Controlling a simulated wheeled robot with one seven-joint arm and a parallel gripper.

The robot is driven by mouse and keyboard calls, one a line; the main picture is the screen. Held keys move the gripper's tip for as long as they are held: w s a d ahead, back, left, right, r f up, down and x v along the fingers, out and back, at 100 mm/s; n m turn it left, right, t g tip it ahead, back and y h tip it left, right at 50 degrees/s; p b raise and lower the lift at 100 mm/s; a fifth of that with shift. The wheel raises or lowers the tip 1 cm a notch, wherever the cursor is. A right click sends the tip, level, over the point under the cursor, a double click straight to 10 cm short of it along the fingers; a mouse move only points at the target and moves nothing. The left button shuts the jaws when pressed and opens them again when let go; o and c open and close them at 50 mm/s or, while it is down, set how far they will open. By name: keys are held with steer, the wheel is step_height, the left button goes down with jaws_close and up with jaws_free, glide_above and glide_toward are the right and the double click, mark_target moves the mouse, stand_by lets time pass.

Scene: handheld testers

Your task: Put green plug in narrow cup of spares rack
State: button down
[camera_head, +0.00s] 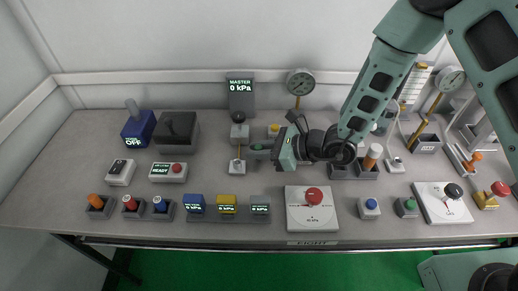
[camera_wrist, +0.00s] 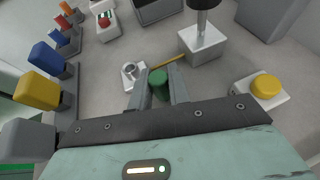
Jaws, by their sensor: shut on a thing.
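The green plug (camera_wrist: 158,84) is between the two fingers of my gripper (camera_wrist: 160,90) in the wrist view, and the fingers are shut on it. In the head view my gripper (camera_head: 256,152) points left above the middle of the bench, and the plug is hard to make out there. A dark rack with cups (camera_head: 366,174), right of my gripper and partly behind my arm, looks like the spares rack. An orange-tan plug (camera_head: 373,152) stands in one of its cups. I cannot read a label on it or tell which cup is narrow.
A small white fitting (camera_head: 237,167) and a grey block with a black knob (camera_head: 239,131) lie close to my gripper. A yellow button (camera_wrist: 266,86) is nearby. A white panel with a red knob (camera_head: 312,212) stands in front. Gauges (camera_head: 300,82) rise at the back.

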steer(key=shift+f, duration=0.2)
steer(key=c, duration=1.3)
jaws_free()
steer(key=shift+r, duration=0.1)
